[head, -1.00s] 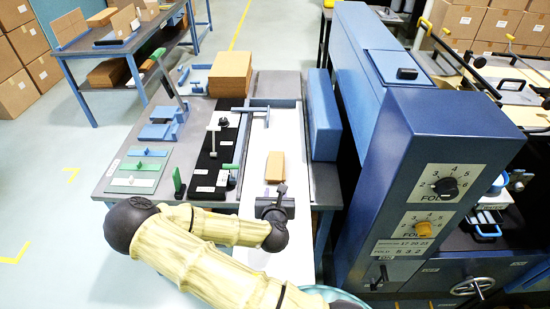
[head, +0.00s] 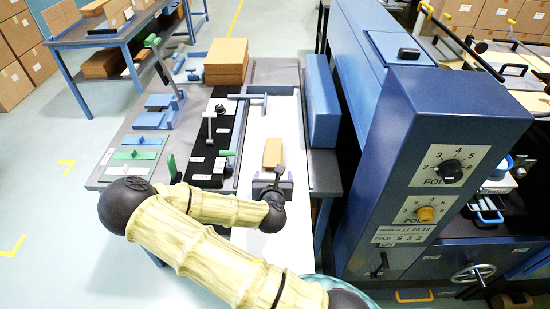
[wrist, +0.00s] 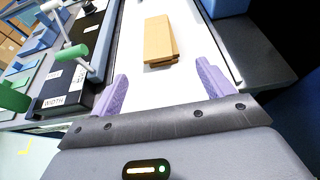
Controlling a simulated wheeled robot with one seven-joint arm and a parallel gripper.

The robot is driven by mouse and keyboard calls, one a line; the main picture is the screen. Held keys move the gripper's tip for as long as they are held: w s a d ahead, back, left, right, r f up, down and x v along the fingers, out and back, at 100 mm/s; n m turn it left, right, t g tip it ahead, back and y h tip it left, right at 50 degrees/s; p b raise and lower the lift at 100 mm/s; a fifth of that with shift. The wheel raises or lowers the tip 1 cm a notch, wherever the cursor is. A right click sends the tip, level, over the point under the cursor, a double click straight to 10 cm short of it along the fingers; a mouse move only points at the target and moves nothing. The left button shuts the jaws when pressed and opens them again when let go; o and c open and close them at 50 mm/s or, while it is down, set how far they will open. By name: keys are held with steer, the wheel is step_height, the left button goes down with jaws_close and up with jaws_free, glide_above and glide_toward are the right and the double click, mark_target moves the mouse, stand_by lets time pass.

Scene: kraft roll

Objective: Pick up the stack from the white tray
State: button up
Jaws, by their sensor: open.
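The stack (head: 273,151) is a small pile of tan kraft pieces lying on the white tray (head: 290,125), a long white surface between dark rails. It also shows in the wrist view (wrist: 160,40), ahead of my fingers, with its lower layers slightly offset. My gripper (head: 272,182) is just on the near side of the stack, over the tray. In the wrist view its two purple fingers (wrist: 162,85) are spread wide with nothing between them. The stack lies beyond the fingertips and looks apart from them.
A black panel (head: 213,140) with levers stands left of the tray. A blue block (head: 321,105) and the tall blue machine (head: 420,160) stand to the right. A large kraft pile (head: 226,60) sits at the table's far left. The tray beyond the stack is clear.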

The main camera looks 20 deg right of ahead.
steer(key=shift+b+x, duration=0.8)
steer(key=shift+b, duration=0.8)
steer(key=p, duration=0.1)
glide_toward(274, 154)
steer(key=x, duration=0.4)
steer(key=shift+w+d+f, duration=0.1)
steer(key=shift+d+f, duration=0.1)
steer(key=shift+f, duration=0.15)
steer(key=shift+w, duration=0.1)
steer(key=x, duration=0.2)
steer(key=p+x, duration=0.1)
steer(key=x, duration=0.1)
steer(key=shift+w+d+r, duration=0.1)
steer(key=shift+w, duration=0.45)
steer(key=shift+w, duration=0.1)
